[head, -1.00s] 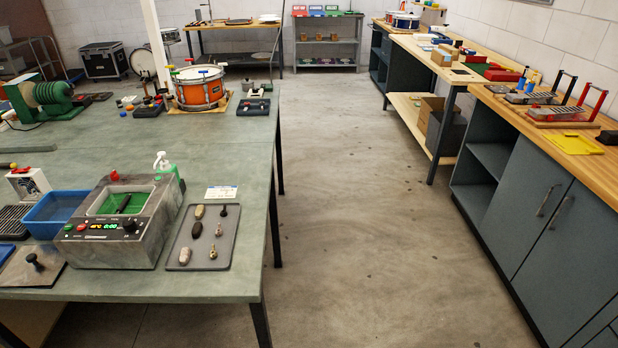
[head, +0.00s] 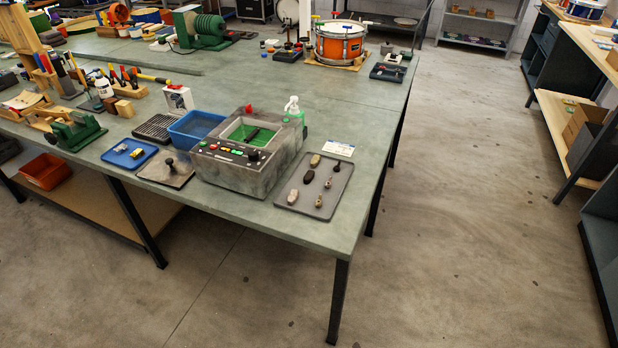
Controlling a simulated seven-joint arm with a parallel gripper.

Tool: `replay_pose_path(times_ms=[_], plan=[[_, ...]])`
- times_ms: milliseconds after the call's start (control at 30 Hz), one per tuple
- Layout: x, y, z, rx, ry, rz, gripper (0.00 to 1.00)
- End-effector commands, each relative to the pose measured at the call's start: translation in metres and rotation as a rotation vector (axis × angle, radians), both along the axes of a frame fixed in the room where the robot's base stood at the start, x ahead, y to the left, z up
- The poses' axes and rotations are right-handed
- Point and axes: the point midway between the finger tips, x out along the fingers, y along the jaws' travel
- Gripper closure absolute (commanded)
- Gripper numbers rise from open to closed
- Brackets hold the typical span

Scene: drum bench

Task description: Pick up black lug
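A grey tray (head: 342,187) lies near the right front corner of the green-topped bench and holds several small lug-like parts. The darkest elongated one, which looks like the black lug (head: 308,176), lies in the left column between a tan piece (head: 314,160) and a pinkish-grey piece (head: 293,196). Several smaller knobbed metal parts, one of them dark (head: 337,166), form the right column. Another black piece (head: 252,135) shows inside the green-lined basin of the grey machine; its shape is too small to tell. My gripper is not in view.
The grey machine (head: 238,168) stands just left of the tray, with a blue bin (head: 196,130) and a plate with a black knob (head: 168,170) further left. A green soap bottle (head: 293,115) and white card (head: 339,148) stand behind. The floor (head: 455,240) at right is clear.

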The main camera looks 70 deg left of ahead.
Motion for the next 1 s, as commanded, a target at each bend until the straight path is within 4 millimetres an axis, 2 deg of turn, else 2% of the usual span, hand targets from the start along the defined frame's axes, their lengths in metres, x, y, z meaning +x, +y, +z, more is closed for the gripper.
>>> replay_pose_path(times_ms=[133, 1000], plan=[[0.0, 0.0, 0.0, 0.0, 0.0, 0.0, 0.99], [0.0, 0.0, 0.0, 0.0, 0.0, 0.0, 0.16]])
